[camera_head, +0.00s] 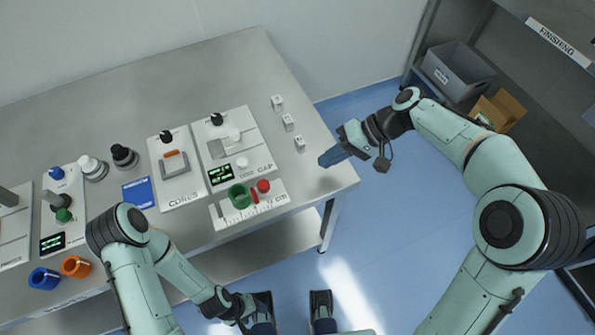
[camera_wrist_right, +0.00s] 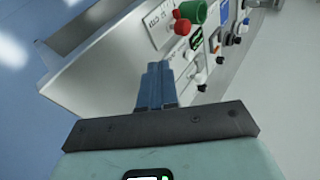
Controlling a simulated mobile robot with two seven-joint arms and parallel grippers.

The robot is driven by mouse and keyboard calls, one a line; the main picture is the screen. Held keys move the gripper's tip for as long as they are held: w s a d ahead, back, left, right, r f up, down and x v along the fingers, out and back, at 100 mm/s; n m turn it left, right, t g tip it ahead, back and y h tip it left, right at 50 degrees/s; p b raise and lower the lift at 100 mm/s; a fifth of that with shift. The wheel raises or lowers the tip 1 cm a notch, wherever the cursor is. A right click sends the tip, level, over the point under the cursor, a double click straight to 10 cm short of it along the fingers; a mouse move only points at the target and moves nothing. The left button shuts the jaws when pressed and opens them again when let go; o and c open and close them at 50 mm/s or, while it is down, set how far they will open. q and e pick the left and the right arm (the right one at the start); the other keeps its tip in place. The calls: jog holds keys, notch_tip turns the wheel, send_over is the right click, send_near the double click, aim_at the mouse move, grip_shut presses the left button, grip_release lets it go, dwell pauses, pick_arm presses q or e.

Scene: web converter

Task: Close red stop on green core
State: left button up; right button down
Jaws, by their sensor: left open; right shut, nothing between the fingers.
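A green ring-shaped core (camera_head: 239,197) stands on a white ruler plate (camera_head: 272,203) near the table's front edge. Just right of it are a thin red upright piece (camera_head: 254,195) and a round red knob (camera_head: 263,186); a narrow gap seems to separate the red piece from the core. The right wrist view also shows the core (camera_wrist_right: 194,12) and the red knob (camera_wrist_right: 182,27). My right gripper (camera_head: 326,160) is shut and empty, right of the plate over the table's right edge. My left gripper (camera_head: 259,318) is open, low near the bottom edge, away from the table; its fingers are hard to make out.
Behind the ruler plate are a CAP station (camera_head: 238,150) and a CORES station (camera_head: 181,180). Several small white blocks (camera_head: 288,122) line the table's right side. Blue (camera_head: 43,278) and orange (camera_head: 75,266) rings are at front left. A shelf with a grey bin (camera_head: 457,70) stands at right.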

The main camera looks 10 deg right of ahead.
aim_at(266, 186)
jog(key=b+x, duration=0.1)
jog(key=x, duration=0.9)
jog(key=shift+s+a+f, duration=0.1)
jog(key=shift+s+a, duration=0.05)
jog(key=shift+a, duration=1.95)
jog(key=shift+s+a, duration=0.3)
jog(key=shift+a, duration=0.55)
jog(key=shift+s+a, duration=0.3)
jog(key=shift+a, duration=0.55)
jog(key=shift+d, duration=0.1)
